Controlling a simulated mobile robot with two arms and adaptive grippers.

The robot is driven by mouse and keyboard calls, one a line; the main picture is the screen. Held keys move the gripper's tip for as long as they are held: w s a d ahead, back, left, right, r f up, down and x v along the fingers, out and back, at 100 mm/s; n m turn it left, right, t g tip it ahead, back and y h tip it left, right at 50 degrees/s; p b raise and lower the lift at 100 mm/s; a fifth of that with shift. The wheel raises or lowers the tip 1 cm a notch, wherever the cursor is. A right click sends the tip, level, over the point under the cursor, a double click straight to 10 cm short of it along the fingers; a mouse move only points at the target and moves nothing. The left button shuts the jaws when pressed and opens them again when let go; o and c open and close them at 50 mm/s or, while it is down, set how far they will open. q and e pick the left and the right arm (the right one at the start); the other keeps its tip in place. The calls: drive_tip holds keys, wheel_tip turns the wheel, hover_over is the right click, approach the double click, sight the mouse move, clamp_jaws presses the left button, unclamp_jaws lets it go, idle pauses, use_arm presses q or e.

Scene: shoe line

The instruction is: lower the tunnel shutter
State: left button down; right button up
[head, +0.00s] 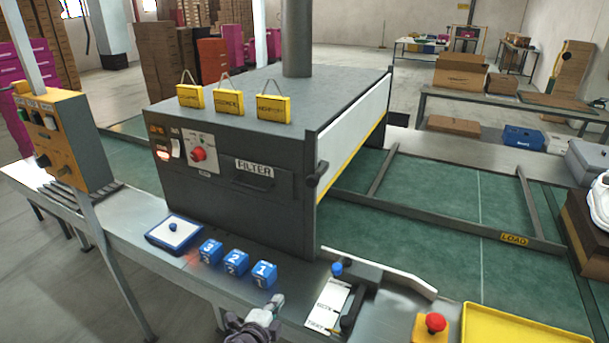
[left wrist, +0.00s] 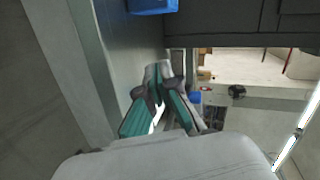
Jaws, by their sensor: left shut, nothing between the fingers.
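The tunnel (head: 240,170) is a dark grey box over the green belt. Its shutter (head: 350,125) is a white panel with a yellow lower edge on the tunnel's right end. Its lower edge slants in the picture, with an open gap and green belt below it. A dark knob or handle (head: 318,175) sits at the shutter's near edge. My left gripper (head: 277,300) is at the bottom of the head view, shut and empty, in front of the blue blocks and well below the handle. Its fingertips meet in the left wrist view (left wrist: 160,72). My right gripper is not in view.
Blue numbered blocks (head: 235,262) and a blue-edged plate (head: 174,233) lie on the metal ledge. A lever fixture (head: 345,295), a red button (head: 435,322) and a yellow tray (head: 520,328) stand to the right. An orange control box (head: 70,140) is at left. Yellow signs (head: 230,101) stand on the tunnel.

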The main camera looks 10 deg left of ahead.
use_arm(q)
drive_tip(key=w+d+r+m+t+h, duration=0.1)
drive_tip(key=w+d+r+m+h, duration=0.2)
drive_tip(key=r, duration=0.4)
drive_tip(key=w+d+r+m+t+h, duration=0.1)
drive_tip(key=w+r+m+t, duration=0.15)
drive_tip(key=r+m, duration=0.35)
drive_tip(key=d+r+m+g+h+b, duration=0.1)
drive_tip(key=d+r+m+g+h, duration=0.35)
drive_tip(key=r+m, duration=0.7)
drive_tip(key=d+r+m+g+h+b, duration=0.1)
drive_tip(key=d+r+m+g+h, duration=0.5)
drive_tip(key=m, duration=1)
drive_tip(key=w+a+r+m+t+y+b, duration=0.1)
drive_tip(key=a+r+m+y, duration=0.45)
drive_tip(key=a+m, duration=0.25)
drive_tip(key=w+a+r+m+t+y, duration=0.1)
drive_tip(key=w+a+r+m+y, duration=0.1)
drive_tip(key=a+r+m+y, duration=0.4)
drive_tip(key=w+d+f+m+p, duration=0.1)
drive_tip(key=w+d+f+p, duration=0.2)
drive_tip(key=w+f, duration=0.4)
drive_tip(key=shift+d+f+y+p, duration=0.35)
drive_tip(key=shift+f+p, duration=0.3)
drive_tip(key=shift+f, duration=1.3)
